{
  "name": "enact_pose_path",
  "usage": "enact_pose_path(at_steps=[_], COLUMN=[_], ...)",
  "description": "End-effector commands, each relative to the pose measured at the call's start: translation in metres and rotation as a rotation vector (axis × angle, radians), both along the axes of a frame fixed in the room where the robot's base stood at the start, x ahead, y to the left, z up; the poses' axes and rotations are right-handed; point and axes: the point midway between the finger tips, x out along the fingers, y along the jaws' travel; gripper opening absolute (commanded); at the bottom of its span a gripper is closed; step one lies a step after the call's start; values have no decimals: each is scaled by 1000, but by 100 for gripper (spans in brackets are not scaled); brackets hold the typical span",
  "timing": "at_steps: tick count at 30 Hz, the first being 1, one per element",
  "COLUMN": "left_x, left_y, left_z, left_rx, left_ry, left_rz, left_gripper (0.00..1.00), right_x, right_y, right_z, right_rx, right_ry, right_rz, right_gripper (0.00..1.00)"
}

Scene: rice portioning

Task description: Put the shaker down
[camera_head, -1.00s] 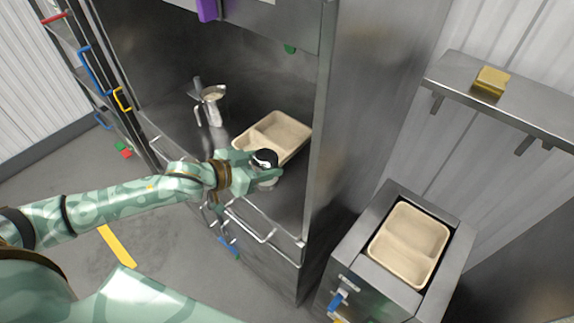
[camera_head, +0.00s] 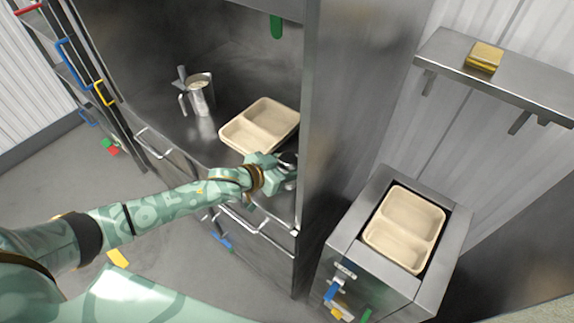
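My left gripper (camera_head: 284,170) reaches in from the left over the steel counter, close to the cabinet's right side wall. It is shut around the shaker (camera_head: 289,158), whose dark round cap shows above the fingers. The fingers hide most of the shaker's body. I cannot tell whether its base touches the counter. The shaker is at the front right of a beige two-compartment tray (camera_head: 233,142) on the counter. My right gripper is not in view.
A metal jug (camera_head: 201,97) with pale contents stands behind and left of the tray. Another beige tray (camera_head: 404,228) sits in a steel stand (camera_head: 345,256) at the right. A wall shelf (camera_head: 500,85) holds a gold block (camera_head: 486,57). The cabinet side wall (camera_head: 335,130) is close to my gripper.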

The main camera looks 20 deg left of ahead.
Motion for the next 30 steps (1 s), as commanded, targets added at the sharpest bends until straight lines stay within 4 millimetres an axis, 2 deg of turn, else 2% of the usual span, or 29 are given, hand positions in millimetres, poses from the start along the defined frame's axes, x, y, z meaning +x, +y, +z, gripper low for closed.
enact_pose_path(at_steps=[4,5,6,7,17,20,30], left_x=[0,0,0,0,-1,-13,-73], left_y=[0,0,0,0,1,9,47], left_z=[-3,-3,-3,-3,2,7,37], left_rx=[-1,0,0,0,-1,0,1], left_ry=[0,0,0,0,0,2,2], left_rz=[0,0,0,0,0,2,-1], left_gripper=[29,61,72,75,75,75,75], right_x=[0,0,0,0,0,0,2], right_y=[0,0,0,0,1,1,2], right_z=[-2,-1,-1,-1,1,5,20], right_rx=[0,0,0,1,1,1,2], right_ry=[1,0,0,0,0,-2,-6], right_rz=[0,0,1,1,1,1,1], right_gripper=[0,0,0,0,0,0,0])
